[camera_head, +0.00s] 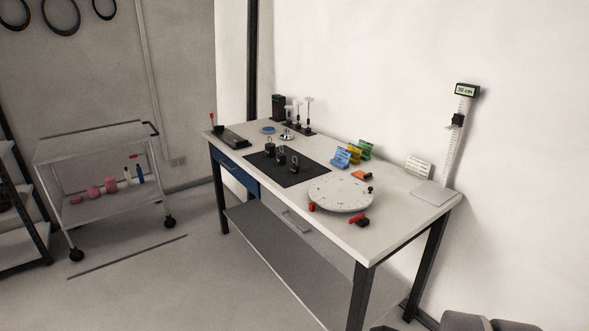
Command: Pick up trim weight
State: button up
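Several small dark weights stand on a black mat (311,174) on the workbench; one is the black weight (294,167) at the mat's right side. I cannot tell which small object is the trim weight. A round white turntable (341,197) lies to the right of the mat, with a red block (312,207) at its front left rim and a small black piece (370,189) at its right rim. A red and black item (359,221) lies on the bench in front of the turntable. My gripper's fingers are not in view.
Blue, yellow and green holders (342,157) stand behind the turntable. A height gauge (458,140) and a white card (419,166) are at the right end of the workbench (390,237). A trolley (95,147) stands at left. Floor in front is clear.

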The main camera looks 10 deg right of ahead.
aim_at(294, 167)
jog(key=i+j, duration=0.35)
jog(key=i, duration=0.3)
jog(key=i+j+z, duration=0.15)
jog(key=i+j, duration=0.15)
jog(key=i, duration=0.3)
jog(key=i+j, duration=0.4)
jog(key=i, duration=0.25)
jog(key=i+j+z, duration=0.1)
jog(key=i+j, duration=0.3)
jog(key=i, duration=0.2)
